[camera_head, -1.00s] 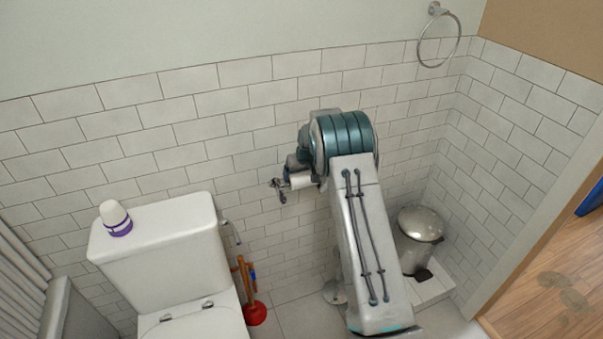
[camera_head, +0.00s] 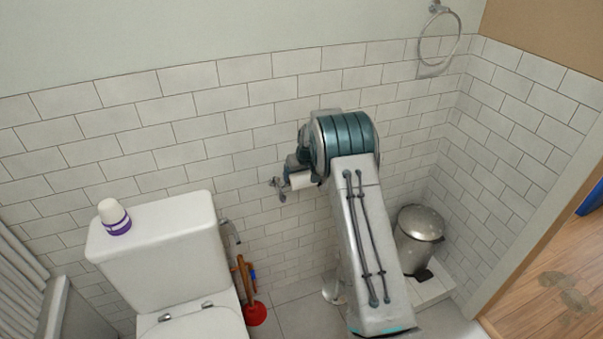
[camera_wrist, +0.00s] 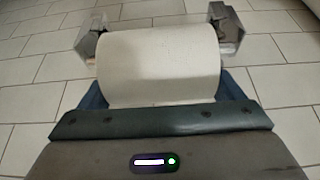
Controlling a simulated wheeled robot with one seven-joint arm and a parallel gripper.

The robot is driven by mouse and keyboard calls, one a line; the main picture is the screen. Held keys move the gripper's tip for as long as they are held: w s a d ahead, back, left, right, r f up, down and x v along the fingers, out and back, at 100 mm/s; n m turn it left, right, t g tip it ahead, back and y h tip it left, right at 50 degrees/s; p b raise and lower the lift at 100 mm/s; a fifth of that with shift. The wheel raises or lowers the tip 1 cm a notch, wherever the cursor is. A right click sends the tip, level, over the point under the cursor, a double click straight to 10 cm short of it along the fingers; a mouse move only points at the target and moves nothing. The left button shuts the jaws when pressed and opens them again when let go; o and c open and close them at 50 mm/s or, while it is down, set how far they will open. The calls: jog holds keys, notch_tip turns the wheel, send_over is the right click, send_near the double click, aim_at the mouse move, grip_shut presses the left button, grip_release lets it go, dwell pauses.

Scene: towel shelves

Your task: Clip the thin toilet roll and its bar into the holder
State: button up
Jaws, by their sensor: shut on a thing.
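The thin white toilet roll (camera_wrist: 160,62) fills the middle of the wrist view. In the head view the roll (camera_head: 301,180) shows as a small white cylinder beside my arm, close to the tiled wall. The metal holder (camera_head: 279,188) is on the wall just left of the roll. The bar cannot be made out clearly, and whether the roll touches the holder cannot be told. My arm hides the right side of this area.
The white toilet (camera_head: 165,255) stands at the left with a purple-and-white bottle (camera_head: 114,217) on its tank. A red plunger (camera_head: 255,312) is on the floor beside it. A metal bin (camera_head: 418,236) stands right of my arm. A towel ring (camera_head: 440,38) hangs above.

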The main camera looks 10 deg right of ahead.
jog(key=shift+f+b, duration=1.2)
jog(key=shift+b, duration=0.45)
dwell(1.4)
jog(key=shift+w+a, duration=0.1)
jog(key=shift+w, duration=0.15)
dwell(0.8)
jog(key=shift+f+b, duration=0.9)
jog(key=shift+b, duration=0.4)
dwell(0.9)
jog(key=shift+w+a, duration=0.1)
jog(key=shift+w, duration=0.1)
dwell(0.8)
